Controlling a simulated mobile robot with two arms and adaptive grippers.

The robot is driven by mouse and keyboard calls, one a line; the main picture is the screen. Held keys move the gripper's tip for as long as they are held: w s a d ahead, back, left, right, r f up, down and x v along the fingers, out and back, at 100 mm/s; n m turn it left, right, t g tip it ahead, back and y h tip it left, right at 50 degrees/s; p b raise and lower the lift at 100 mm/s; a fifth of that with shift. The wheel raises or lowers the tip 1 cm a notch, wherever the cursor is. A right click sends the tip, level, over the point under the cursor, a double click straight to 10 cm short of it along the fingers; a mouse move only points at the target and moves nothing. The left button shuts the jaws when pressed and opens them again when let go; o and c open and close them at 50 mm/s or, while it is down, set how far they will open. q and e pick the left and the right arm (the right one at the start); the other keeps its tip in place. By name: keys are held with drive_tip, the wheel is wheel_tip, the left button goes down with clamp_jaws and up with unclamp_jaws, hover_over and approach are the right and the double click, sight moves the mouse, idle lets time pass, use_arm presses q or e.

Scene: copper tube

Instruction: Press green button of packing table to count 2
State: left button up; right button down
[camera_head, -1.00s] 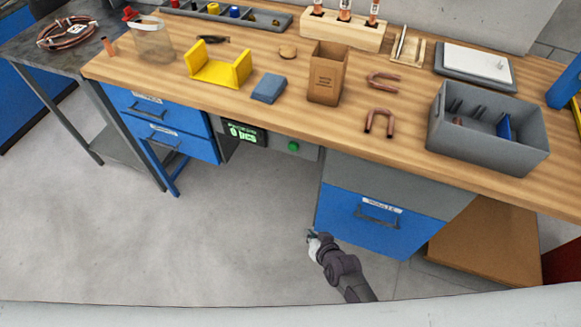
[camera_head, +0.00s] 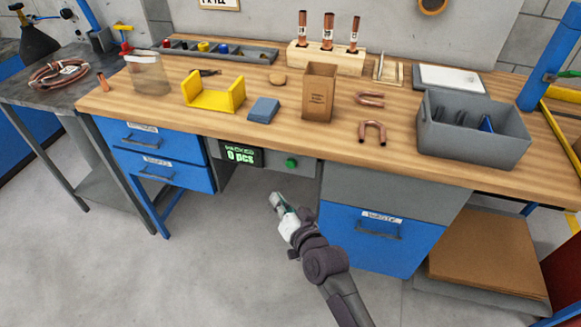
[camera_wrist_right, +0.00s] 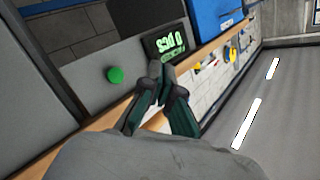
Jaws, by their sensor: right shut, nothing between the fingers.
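The green button (camera_head: 291,163) is on the grey panel under the front edge of the packing table (camera_head: 330,152). It also shows in the right wrist view (camera_wrist_right: 115,75), left of the fingertips. The counter display (camera_head: 241,155) beside it reads 0 pcs; it shows in the right wrist view too (camera_wrist_right: 166,43). My right gripper (camera_head: 277,200) is shut and empty, in front of and below the button, apart from it in the head view. In the right wrist view its fingertips (camera_wrist_right: 158,72) are together near the display. My left gripper is not in view.
Blue drawers (camera_head: 160,158) hang left of the button and a blue waste drawer (camera_head: 375,238) to the right. On the table stand a cardboard box (camera_head: 319,95), a yellow holder (camera_head: 213,98) and a grey bin (camera_head: 470,145). The floor before the table is clear.

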sight(291, 164)
drive_tip(key=w+d+b, duration=0.2)
drive_tip(key=w+b, duration=0.2)
drive_tip(key=w, duration=0.4)
drive_tip(key=shift+w+d+b, duration=0.2)
drive_tip(key=shift+d+b, duration=0.15)
drive_tip(key=shift+b, duration=0.05)
idle(1.2)
drive_tip(key=shift+w+d, duration=0.15)
drive_tip(key=shift+w, duration=0.2)
